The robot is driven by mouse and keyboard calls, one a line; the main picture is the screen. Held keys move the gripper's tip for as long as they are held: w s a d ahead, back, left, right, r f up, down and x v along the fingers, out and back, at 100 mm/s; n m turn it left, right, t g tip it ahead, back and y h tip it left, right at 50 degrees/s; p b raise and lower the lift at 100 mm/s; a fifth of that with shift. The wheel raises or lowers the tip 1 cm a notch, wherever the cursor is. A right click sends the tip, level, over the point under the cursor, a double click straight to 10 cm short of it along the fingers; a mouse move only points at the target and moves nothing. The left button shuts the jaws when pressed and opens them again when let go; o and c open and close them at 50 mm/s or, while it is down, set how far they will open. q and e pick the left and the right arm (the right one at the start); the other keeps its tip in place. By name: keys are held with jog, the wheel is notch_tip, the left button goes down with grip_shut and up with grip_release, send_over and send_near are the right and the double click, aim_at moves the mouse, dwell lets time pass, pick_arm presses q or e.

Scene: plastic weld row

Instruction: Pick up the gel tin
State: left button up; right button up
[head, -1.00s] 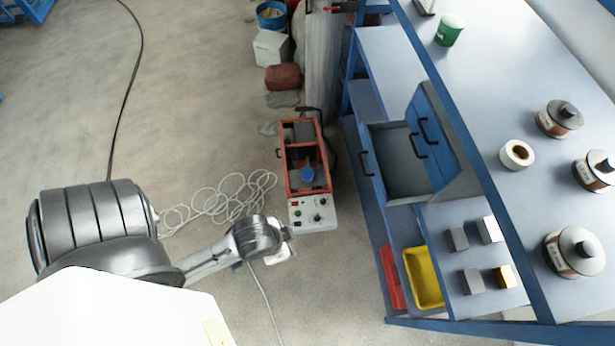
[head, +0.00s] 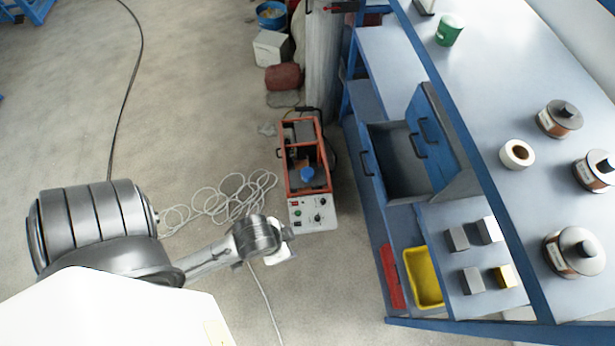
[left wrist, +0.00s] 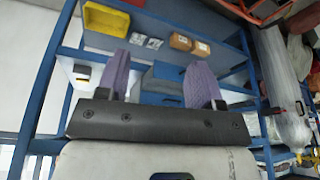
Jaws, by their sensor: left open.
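No label reading gel tin is legible. In the head view my left arm ends over the floor, well left of the bench, with the fingers not distinguishable. My right gripper is not in view.
A blue bench (head: 540,190) has an open drawer (head: 395,165) jutting left. Small blocks and a yellow tray (head: 424,278) are on lower shelves. A white roll (head: 517,154) lies on the top. A red welding unit (head: 305,165) and coiled cable (head: 225,200) occupy the floor.

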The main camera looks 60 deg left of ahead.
pick_arm(q)
jog(key=o, duration=0.7)
